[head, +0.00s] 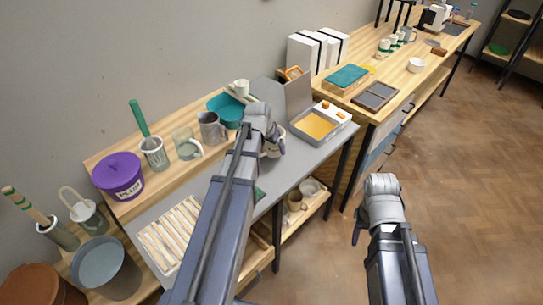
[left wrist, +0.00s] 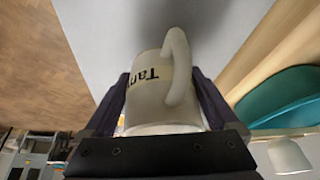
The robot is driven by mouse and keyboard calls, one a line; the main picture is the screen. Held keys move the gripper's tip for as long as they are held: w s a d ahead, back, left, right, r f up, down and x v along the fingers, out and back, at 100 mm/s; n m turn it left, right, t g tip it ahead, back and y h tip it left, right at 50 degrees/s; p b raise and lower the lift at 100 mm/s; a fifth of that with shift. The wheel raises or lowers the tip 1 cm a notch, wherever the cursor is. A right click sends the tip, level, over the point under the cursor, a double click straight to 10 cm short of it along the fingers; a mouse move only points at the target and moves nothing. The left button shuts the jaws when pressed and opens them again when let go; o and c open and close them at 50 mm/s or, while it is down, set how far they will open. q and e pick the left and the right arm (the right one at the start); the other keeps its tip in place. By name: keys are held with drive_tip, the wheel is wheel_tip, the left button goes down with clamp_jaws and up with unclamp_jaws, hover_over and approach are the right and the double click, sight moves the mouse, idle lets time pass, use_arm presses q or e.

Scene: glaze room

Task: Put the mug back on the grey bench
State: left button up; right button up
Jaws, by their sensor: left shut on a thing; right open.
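The mug is off-white with dark lettering that starts "Tary". It fills the middle of the left wrist view (left wrist: 150,92), its handle curving up on the right side. My left gripper (head: 268,138) is shut on the mug, one dark finger on each side of it. In the head view the mug (head: 274,150) is partly hidden behind the gripper, over the grey bench (head: 318,158). I cannot tell whether its base touches the bench. My right gripper (head: 358,228) is open and empty, over the floor right of the bench.
An open grey case (head: 312,126) stands right of the mug. A teal bowl (head: 226,110), a metal pitcher (head: 211,127) and a glass mug (head: 186,143) stand behind and left. A slatted rack (head: 172,235) lies at the bench's left end. Bare grey bench shows right of the mug.

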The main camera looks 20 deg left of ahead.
sight(272, 153)
use_arm(q)
drive_tip(key=shift+f+b, duration=1.65)
drive_tip(key=shift+f, duration=0.1)
drive_tip(key=shift+f, duration=0.25)
drive_tip(key=o, duration=1.5)
drive_tip(key=shift+r, duration=0.1)
drive_tip(key=shift+r, duration=0.1)
drive_tip(key=p+v, duration=1.1)
drive_tip(key=v, duration=0.1)
drive_tip(key=shift+r, duration=0.1)
